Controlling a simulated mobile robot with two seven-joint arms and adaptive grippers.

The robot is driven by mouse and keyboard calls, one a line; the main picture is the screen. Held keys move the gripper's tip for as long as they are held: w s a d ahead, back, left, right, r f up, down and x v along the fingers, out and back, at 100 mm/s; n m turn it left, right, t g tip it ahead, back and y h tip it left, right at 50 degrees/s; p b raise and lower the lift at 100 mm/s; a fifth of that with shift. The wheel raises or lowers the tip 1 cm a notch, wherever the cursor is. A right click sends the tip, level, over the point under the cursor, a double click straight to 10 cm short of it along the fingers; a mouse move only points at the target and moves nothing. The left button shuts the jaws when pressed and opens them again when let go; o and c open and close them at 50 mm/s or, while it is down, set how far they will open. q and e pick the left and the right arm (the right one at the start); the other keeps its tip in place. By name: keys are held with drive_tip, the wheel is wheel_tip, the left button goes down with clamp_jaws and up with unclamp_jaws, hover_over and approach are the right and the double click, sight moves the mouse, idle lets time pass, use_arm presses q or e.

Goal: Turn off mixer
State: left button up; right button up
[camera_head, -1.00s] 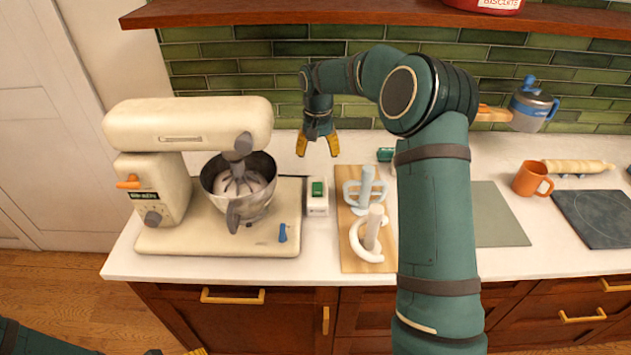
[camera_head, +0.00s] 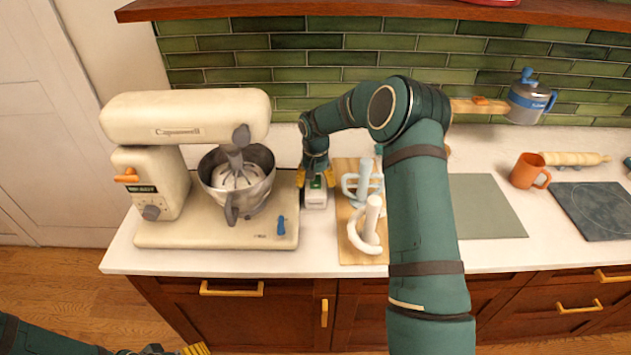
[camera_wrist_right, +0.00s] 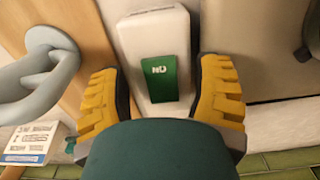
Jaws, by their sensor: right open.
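The cream stand mixer (camera_head: 185,115) stands at the left of the counter, with its metal bowl (camera_head: 238,180) under the head. An orange lever (camera_head: 127,175) and a dark knob (camera_head: 151,212) are on its side. A white switch box (camera_head: 315,200) with a green rocker stands just right of the mixer base. In the right wrist view the green rocker (camera_wrist_right: 160,78) reads "ON". My right gripper (camera_head: 315,178) is open and points down, its yellow fingers on either side of the switch box. My left gripper (camera_head: 195,349) is only partly in view at the bottom edge.
A wooden board (camera_head: 350,252) with white mixer attachments (camera_head: 370,225) lies right of the switch box. A grey-green mat (camera_head: 485,205), an orange mug (camera_head: 529,171) and a dark slab (camera_head: 595,208) are further right. A shelf (camera_head: 330,9) runs above.

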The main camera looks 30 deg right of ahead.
clamp_jaws()
idle(0.3)
drive_tip(key=shift+r+g+y+p, duration=0.15)
drive_tip(key=shift+g+y+p, duration=0.25)
drive_tip(key=shift+p, duration=0.45)
drive_tip(key=shift+w+d+g+y+p, duration=0.1)
drive_tip(key=shift+g+y+p, duration=0.3)
drive_tip(key=shift+g, duration=0.3)
